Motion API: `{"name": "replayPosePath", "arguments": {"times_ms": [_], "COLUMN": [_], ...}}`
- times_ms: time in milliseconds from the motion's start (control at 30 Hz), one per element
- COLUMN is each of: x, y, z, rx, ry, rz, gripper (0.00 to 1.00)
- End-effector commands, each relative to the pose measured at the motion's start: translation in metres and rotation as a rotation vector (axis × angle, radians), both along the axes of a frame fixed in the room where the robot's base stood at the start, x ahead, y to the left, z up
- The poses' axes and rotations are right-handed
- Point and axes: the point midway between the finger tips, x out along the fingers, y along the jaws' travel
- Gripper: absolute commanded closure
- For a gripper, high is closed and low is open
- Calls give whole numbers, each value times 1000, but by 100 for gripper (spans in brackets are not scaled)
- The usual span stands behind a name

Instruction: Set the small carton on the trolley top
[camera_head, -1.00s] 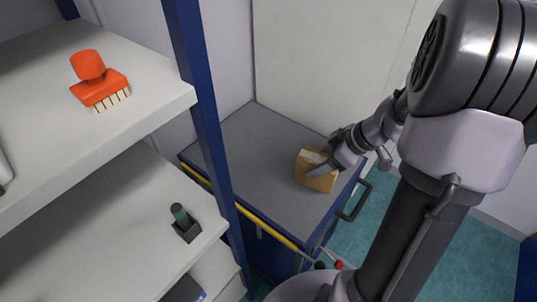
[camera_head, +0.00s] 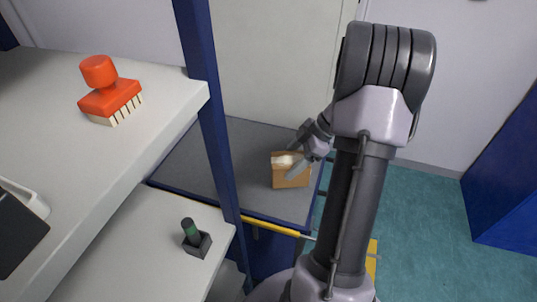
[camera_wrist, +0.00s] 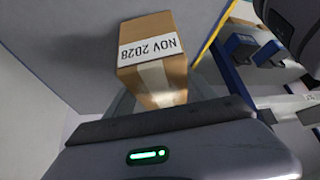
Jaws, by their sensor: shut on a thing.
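The small carton (camera_head: 290,176) is a brown box with pale tape, seen over the right part of the trolley top in the head view. In the wrist view, the carton (camera_wrist: 153,50) shows a white label reading "NOV 2028". My gripper (camera_head: 297,166) is shut on the carton from the right and above. The trolley top (camera_head: 185,166) is a grey surface with a blue edge. I cannot tell whether the carton touches it or hangs just above it.
A blue rack post (camera_head: 212,135) stands in front of the trolley's left part. White shelves at left hold a red brush-like stamp (camera_head: 108,92) and a dark holder with a green-topped piece (camera_head: 194,239). The left part of the trolley top looks clear. A blue cabinet (camera_head: 505,170) stands at right.

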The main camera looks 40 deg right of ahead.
Motion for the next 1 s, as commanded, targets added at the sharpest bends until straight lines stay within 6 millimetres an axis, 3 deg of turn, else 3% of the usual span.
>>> {"name": "replayPosePath", "arguments": {"times_ms": [200, 333, 467, 633, 967, 1000], "x": [53, 71, 77, 77, 77, 77], "y": [-34, -47, -51, -51, -51, -51], "z": [-9, -10, -15, -46, -47, -47], "rx": [-1, 0, 1, 1, 1, 0], "ry": [-1, 0, 0, 1, -1, 0], "rz": [2, 1, -1, 0, 0, 0], "gripper": [100, 100, 100, 100, 100, 29]}}
